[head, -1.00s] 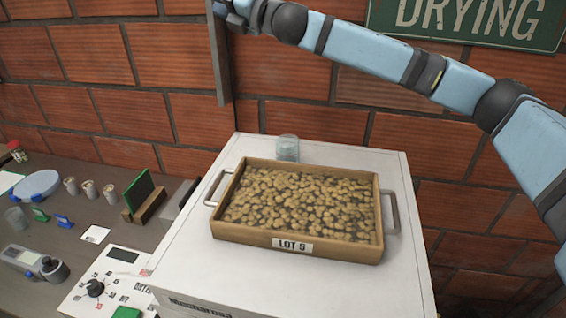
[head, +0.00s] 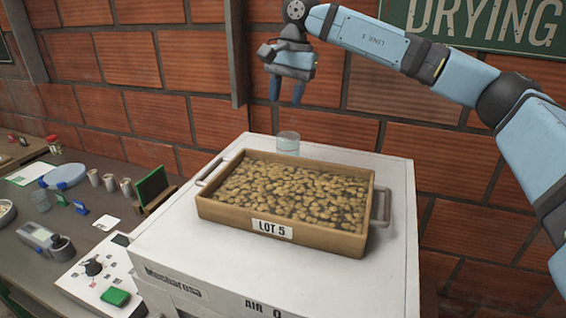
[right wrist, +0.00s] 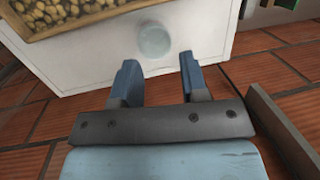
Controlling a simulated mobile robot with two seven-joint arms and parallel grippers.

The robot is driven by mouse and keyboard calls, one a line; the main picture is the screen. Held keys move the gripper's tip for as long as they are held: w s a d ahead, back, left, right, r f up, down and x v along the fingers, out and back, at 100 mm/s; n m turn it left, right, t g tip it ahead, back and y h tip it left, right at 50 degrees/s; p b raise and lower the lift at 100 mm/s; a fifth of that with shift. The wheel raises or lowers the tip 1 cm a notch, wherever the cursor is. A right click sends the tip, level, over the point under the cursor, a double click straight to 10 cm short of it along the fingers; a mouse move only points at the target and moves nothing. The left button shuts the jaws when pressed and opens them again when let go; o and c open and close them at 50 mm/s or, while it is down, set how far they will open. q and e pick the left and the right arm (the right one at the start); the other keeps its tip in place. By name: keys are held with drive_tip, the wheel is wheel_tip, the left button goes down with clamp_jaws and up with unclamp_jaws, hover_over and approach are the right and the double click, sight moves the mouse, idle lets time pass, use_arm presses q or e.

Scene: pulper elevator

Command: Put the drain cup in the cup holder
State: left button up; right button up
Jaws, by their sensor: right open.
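A small clear cup (head: 288,142), which looks like the drain cup, stands on the white machine top behind the wooden tray. It also shows as a pale round shape in the right wrist view (right wrist: 154,40). I cannot identify a cup holder for certain. My left gripper is not in view.
The wooden tray (head: 283,239) marked LOT 5, full of beans, sits on the white machine (head: 370,285). A brick wall with a vertical post (head: 238,60) is behind. The left bench (head: 25,222) holds small cups, a scale and a control panel.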

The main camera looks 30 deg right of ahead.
sight(297, 149)
drive_tip(key=d, duration=0.1)
drive_tip(key=d+h, duration=0.2)
drive_tip(key=shift+s+f, duration=0.3)
drive_tip(key=shift+f, duration=0.1)
wheel_tip(297, 149, down, 8)
drive_tip(key=shift+w+r, duration=0.1)
drive_tip(key=shift+w+f+p, duration=0.1)
drive_tip(key=shift+f+p, duration=0.7)
drive_tip(key=shift+f, duration=1.9)
clamp_jaws()
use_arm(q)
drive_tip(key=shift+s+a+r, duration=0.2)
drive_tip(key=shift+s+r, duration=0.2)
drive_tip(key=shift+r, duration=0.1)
